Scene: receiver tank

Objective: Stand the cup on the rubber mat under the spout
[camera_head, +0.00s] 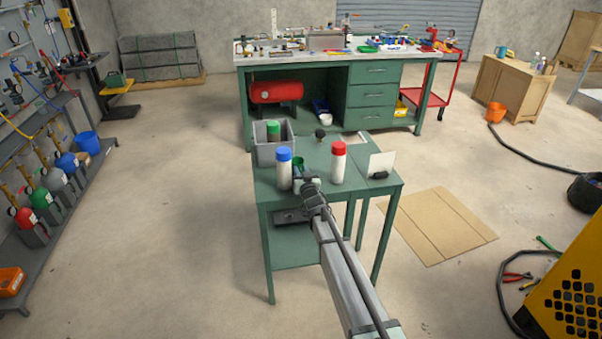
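My gripper (308,182) is over the near part of a small green table (350,190), between two white bottles. One bottle has a blue cap (284,155) and stands to its left; the other has a red cap (339,149) and stands to its right. A small dark green thing (298,162), perhaps a cup, shows right at the gripper's tip; I cannot tell whether the fingers hold it. A blue mug (502,52) stands on a wooden cabinet at the back right. I cannot make out a spout or a rubber mat.
A grey bin (272,155) with a green-topped item stands at the table's left. A white card (381,164) stands at its right, and a small dark knob-like thing (320,134) at its back. A workbench (385,65) with a red tank (276,92) underneath is behind.

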